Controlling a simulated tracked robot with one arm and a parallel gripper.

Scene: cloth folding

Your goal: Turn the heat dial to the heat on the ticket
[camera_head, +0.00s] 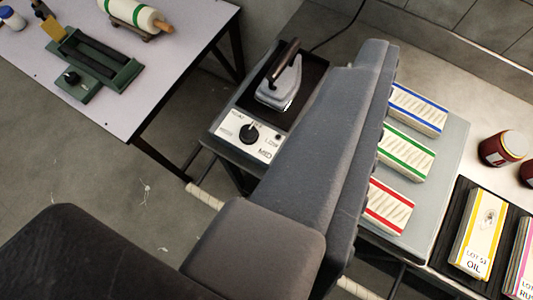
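The heat dial (250,133) is a round black knob on the white front panel (234,128) of a dark iron station. Small labels surround it; "LOW" and "MID" seem readable at its right and lower right, the others are too small. The knob's exact setting is too small to tell. An iron (281,85) with a dark handle sits on the station behind the panel. I cannot make out a heat ticket for certain. My grey arm crosses the middle of the view, right of the dial. My gripper's fingertips do not show.
Folded cloths with blue (418,108), green (405,150) and red (391,204) bands lie on a grey board (450,150). A separate table (150,80) with a green device is at upper left.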

